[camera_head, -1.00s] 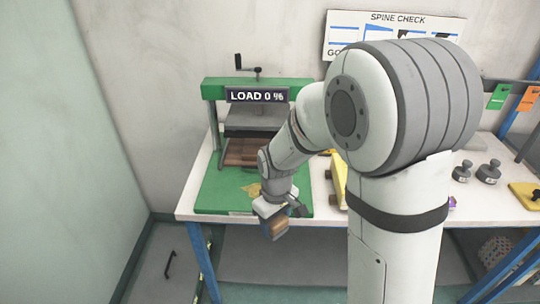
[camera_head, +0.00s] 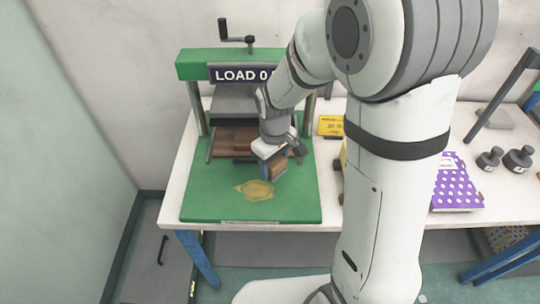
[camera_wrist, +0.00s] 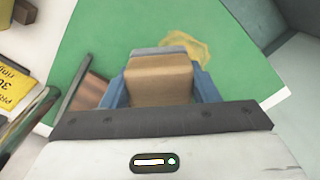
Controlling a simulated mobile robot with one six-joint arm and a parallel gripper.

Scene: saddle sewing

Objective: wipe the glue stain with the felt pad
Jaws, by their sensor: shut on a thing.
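The glue stain (camera_head: 258,190) is an irregular yellow-tan patch on the green base (camera_head: 205,200) of the press; it also shows in the wrist view (camera_wrist: 200,52). My gripper (camera_head: 273,167) is shut on the felt pad (camera_head: 274,172), a tan-brown block with a grey face. The wrist view shows the pad (camera_wrist: 160,80) between my blue fingers. In the head view the pad appears just behind and to the right of the stain. I cannot tell whether it touches the base. In the wrist view the pad hides part of the stain.
The green press frame (camera_head: 190,66) with its load sign (camera_head: 240,74) stands behind, with brown blocks (camera_head: 232,138) under its plate. A yellow card (camera_head: 331,125), purple dotted block (camera_head: 455,188) and dark weights (camera_head: 518,158) lie to the right. The base's front left is clear.

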